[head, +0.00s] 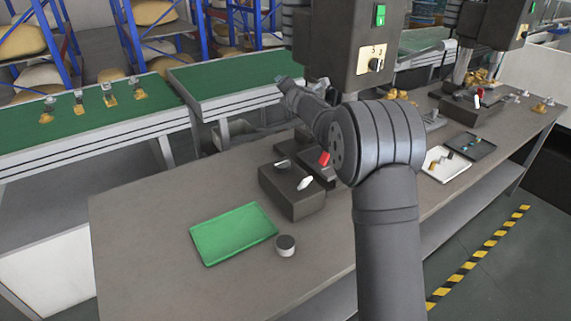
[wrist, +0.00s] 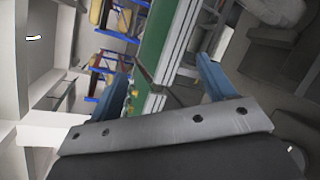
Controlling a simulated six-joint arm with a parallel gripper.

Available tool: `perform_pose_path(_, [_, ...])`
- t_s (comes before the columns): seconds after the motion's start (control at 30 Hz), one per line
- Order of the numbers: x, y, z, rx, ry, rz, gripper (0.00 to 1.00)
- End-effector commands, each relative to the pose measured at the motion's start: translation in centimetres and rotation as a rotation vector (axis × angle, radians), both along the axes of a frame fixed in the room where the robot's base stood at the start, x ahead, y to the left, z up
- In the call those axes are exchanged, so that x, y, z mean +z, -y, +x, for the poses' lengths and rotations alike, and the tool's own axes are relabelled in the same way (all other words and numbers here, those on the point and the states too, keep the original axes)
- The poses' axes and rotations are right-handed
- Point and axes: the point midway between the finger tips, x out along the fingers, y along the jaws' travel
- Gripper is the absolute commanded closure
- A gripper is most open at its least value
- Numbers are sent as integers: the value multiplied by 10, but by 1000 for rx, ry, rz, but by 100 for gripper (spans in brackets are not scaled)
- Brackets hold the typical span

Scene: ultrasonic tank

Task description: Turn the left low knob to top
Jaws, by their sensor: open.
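The left machine (head: 345,50) stands behind my arm, with a green switch (head: 380,14) high on its face. Below the switch is a dark low knob (head: 376,65) on a light plate with small marks; its exact pointing direction is too small to tell. My gripper (head: 285,82) is left of this machine, pointing away to the left, apart from the knob. In the wrist view my gripper (wrist: 160,85) shows two blue fingers spread wide with nothing between them. The knob does not show in the wrist view.
A dark block (head: 292,200) with a white lever and a red one beside it stands on the table (head: 140,220) below my arm. A green tray (head: 207,250) and a round grey-topped piece (head: 286,246) lie in front. A second machine (head: 490,35) stands right. Conveyors (head: 150,100) are behind.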

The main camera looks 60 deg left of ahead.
Motion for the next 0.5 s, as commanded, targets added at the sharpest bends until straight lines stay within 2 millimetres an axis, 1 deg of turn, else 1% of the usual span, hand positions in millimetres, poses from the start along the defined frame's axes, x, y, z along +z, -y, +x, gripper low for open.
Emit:
perform_pose_path(0.03, [-6,1,-4,88,88,-17,25])
perform_pose_path(0.17, [-23,9,-23,337,319,-54,25])
perform_pose_path(0.2, [-31,15,-27,414,385,-66,25])
perform_pose_path(0.27, [-45,28,-26,520,482,-82,25])
perform_pose_path(0.37, [-75,60,-13,682,621,-110,25])
perform_pose_path(0.4, [-87,75,-6,740,671,-117,25])
perform_pose_path(0.47, [-104,99,5,822,733,-123,25])
perform_pose_path(0.5, [-114,114,11,874,770,-123,25])
